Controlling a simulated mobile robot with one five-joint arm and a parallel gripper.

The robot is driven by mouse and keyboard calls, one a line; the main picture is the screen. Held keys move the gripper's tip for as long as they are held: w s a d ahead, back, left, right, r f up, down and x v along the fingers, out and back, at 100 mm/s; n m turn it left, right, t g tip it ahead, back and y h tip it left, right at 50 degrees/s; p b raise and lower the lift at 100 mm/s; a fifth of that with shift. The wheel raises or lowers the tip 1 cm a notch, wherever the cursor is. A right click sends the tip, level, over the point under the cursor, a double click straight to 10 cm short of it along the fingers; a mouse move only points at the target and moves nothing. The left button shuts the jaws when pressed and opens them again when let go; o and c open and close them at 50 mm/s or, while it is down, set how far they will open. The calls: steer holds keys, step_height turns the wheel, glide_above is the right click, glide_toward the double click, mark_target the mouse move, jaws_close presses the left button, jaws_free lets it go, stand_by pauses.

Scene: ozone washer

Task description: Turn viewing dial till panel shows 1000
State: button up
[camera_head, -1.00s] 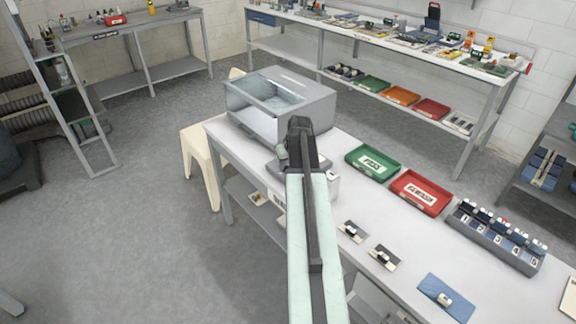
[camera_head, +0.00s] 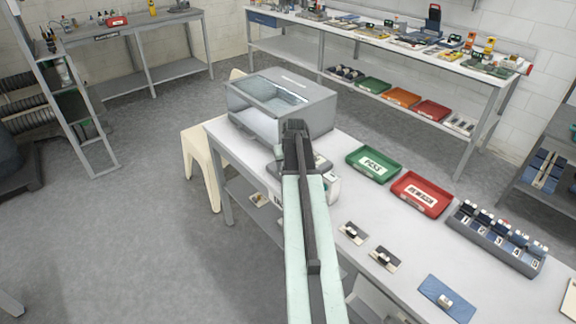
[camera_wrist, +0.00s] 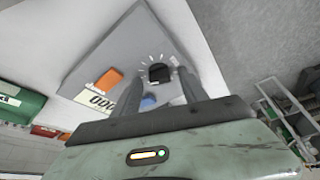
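The black viewing dial (camera_wrist: 160,73), ringed by white tick marks, sits on a grey sloped panel (camera_wrist: 125,45) in the wrist view. My gripper (camera_wrist: 157,76) is open, with one finger on each side of the dial's near part; I cannot tell whether they touch it. A pale display (camera_wrist: 92,100) on the panel shows "000"; its full reading is unclear, partly behind a finger. In the head view my arm mostly hides the panel, and my gripper (camera_head: 295,126) is in front of the grey washer (camera_head: 312,100).
A green tray (camera_head: 373,165) and a red tray (camera_head: 421,193) lie right of my arm on the white bench (camera_head: 325,218). A cream stool (camera_head: 199,155) stands left of the bench.

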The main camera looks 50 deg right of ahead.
steer(key=p+v, duration=0.7)
steer(key=shift+r, duration=0.4)
steer(key=shift+a, duration=0.1)
